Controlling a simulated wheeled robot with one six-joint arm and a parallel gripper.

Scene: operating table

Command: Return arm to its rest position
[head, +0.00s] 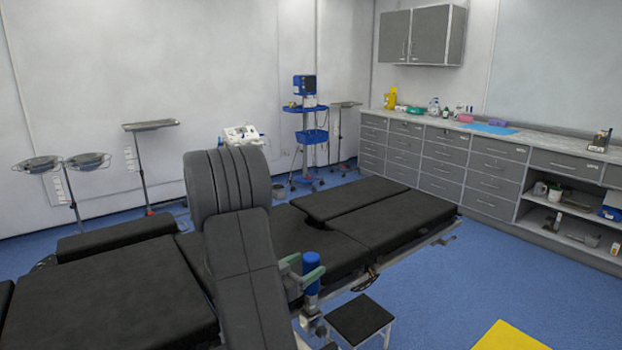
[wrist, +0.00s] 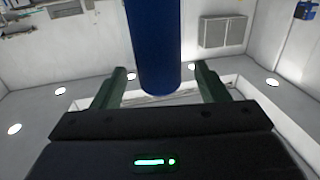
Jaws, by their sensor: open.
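My gripper (head: 303,268) is low in the middle of the head view, at the near side of the black operating table (head: 390,228). Its green fingers stand on either side of a blue cylinder (head: 312,262). In the wrist view, the fingers of my gripper (wrist: 158,72) are spread apart, and the blue cylinder (wrist: 153,45) shows between them, with a clear gap on its right side. I cannot tell what the cylinder belongs to, or whether it touches a finger.
A black-topped step stool (head: 360,319) stands close to the right of my gripper. A yellow patch (head: 508,338) lies on the blue floor at bottom right. Grey drawers (head: 442,160) line the right wall. The floor between table and drawers is free.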

